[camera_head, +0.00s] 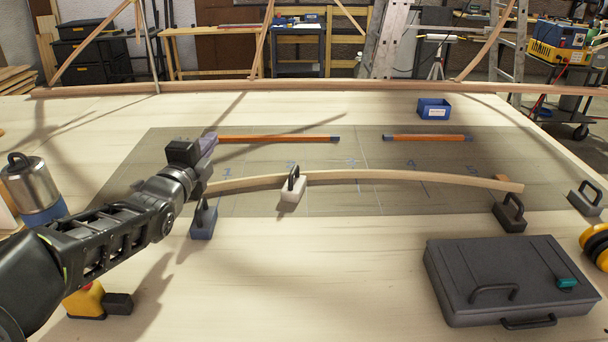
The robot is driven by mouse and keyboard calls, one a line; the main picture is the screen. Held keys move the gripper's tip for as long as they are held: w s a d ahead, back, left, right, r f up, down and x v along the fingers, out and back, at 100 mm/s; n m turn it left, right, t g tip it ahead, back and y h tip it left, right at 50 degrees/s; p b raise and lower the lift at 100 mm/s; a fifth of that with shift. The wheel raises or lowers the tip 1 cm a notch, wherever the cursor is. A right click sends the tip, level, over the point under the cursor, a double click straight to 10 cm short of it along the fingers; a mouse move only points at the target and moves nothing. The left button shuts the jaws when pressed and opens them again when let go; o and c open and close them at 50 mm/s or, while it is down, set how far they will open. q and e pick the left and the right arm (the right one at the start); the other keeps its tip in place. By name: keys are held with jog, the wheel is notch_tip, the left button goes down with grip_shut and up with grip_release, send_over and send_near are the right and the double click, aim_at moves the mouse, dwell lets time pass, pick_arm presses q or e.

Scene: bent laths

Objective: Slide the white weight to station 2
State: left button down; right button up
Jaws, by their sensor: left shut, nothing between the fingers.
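The white weight (291,192) with a black loop handle stands at the pale bent lath (400,176), left of its middle. The grey mat (250,206) has numbered station lines; 1, 3, 4 and 5 can be read. The mark just behind the white weight's handle, between 1 and 3, is partly hidden. My left gripper (209,145) is shut and empty above the mat's left part, left of and behind the white weight and apart from it. A blue weight (203,224) stands by the lath's left end, a dark weight (509,218) near its right end. My right gripper is out of view.
A dark case (500,270) lies front right. A grey weight (585,201) and yellow earmuffs (597,245) are at the right edge. Two orange laths (280,139) lie behind, with a blue box (433,109). A steel canister (30,183) stands left. The front middle is clear.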

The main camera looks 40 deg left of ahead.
pick_arm(q)
jog(key=shift+w, duration=0.1)
jog(key=p, duration=0.4)
send_over(302, 185)
jog(key=f, duration=0.3)
jog(key=f+b, duration=0.1)
jog(key=f, duration=0.2)
jog(key=d+f, duration=0.1)
jog(key=f, duration=0.2)
jog(key=shift+w+f, duration=0.35)
jog(key=shift+w, duration=0.05)
jog(key=shift+s+a+f, duration=0.1)
jog(key=shift+a+f, duration=0.1)
jog(key=shift+f, duration=0.05)
jog(key=shift+s+a+r, duration=0.1)
jog(key=shift+s+a, duration=0.15)
jog(key=shift+s, duration=0.05)
